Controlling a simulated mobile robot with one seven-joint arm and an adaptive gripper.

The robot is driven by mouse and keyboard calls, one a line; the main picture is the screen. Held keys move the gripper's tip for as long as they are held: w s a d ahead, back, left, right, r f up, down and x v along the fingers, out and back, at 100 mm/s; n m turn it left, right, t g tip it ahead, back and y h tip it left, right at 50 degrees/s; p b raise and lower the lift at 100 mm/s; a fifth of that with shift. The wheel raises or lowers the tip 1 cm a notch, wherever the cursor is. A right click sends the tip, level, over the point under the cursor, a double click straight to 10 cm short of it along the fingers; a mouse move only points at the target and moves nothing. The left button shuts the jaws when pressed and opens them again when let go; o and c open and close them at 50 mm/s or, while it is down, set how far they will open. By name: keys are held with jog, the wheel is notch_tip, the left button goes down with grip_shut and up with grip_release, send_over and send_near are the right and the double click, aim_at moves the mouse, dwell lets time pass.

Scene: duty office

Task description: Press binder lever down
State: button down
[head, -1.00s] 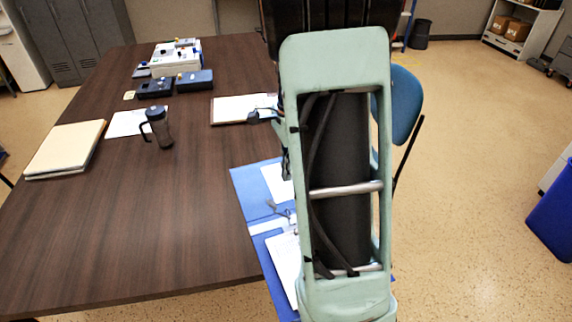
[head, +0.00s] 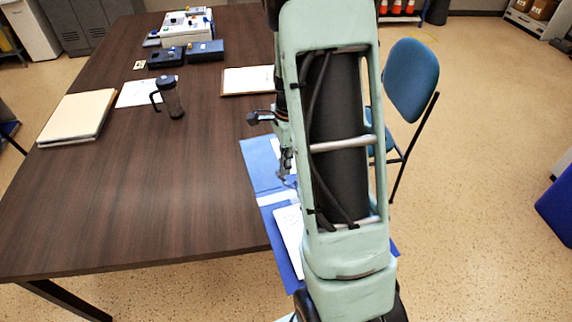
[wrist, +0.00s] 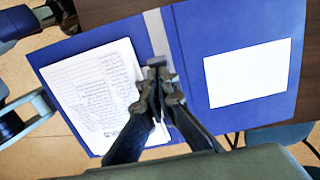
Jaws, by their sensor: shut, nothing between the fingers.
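The blue binder (head: 262,178) lies open at the table's right edge, partly hidden behind my arm in the head view. In the wrist view the binder (wrist: 190,60) shows its printed pages (wrist: 98,95) on the left and a white label sheet (wrist: 247,73) on the right cover. My gripper (wrist: 158,75) is shut and empty, its fingertips over the light spine strip between pages and cover. The lever mechanism is mostly hidden behind the fingers, and I cannot tell whether they touch it. In the head view my gripper (head: 287,165) is partly hidden by my arm.
A dark mug (head: 170,98), a folder stack (head: 77,117), a clipboard (head: 247,80) and a white device (head: 187,28) stand on the dark table (head: 130,190). A blue chair (head: 410,80) is close to my arm's right. The table's front left is clear.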

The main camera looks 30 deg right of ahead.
jog(key=shift+a, duration=0.15)
jog(key=shift+w+a+f+h+p, duration=0.1)
jog(key=shift+a+h+p, duration=0.25)
jog(key=shift+h+p, duration=0.1)
jog(key=shift+w+a+f+h+p, duration=0.1)
jog(key=shift+a+f+h+p, duration=0.25)
jog(key=shift+a+h+p, duration=0.4)
jog(key=a+f+h, duration=0.1)
jog(key=a+h, duration=0.1)
jog(key=a+f+h, duration=0.1)
jog(key=shift+w+f+g, duration=0.25)
jog(key=shift+f+g, duration=0.05)
jog(key=shift+d, duration=0.2)
jog(key=shift+s+d+r, duration=0.15)
jog(key=shift+d+r, duration=0.1)
jog(key=shift+d, duration=0.3)
jog(key=shift+r, duration=0.1)
